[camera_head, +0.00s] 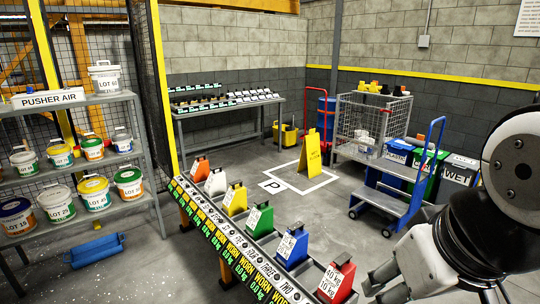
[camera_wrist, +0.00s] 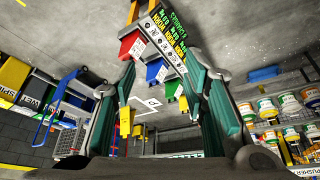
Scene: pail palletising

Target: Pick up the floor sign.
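The yellow floor sign (camera_head: 310,153) stands upright on the grey floor inside a white-outlined square, beyond the row of coloured weights. In the wrist view, which is upside down, the floor sign (camera_wrist: 126,121) shows small beside the left finger. My gripper (camera_head: 378,284) is at the lower right of the head view, well nearer than the sign and apart from it. In the wrist view my gripper (camera_wrist: 160,66) has its two fingers spread wide, with nothing held between them.
A bench of coloured weights (camera_head: 330,283) lies between my gripper and the sign. A blue step cart (camera_head: 385,200) and a wire cage (camera_head: 370,120) stand right of the sign. Pail shelves (camera_head: 75,160) are at left. A yellow mop bucket (camera_head: 286,133) is behind. Floor around the sign is clear.

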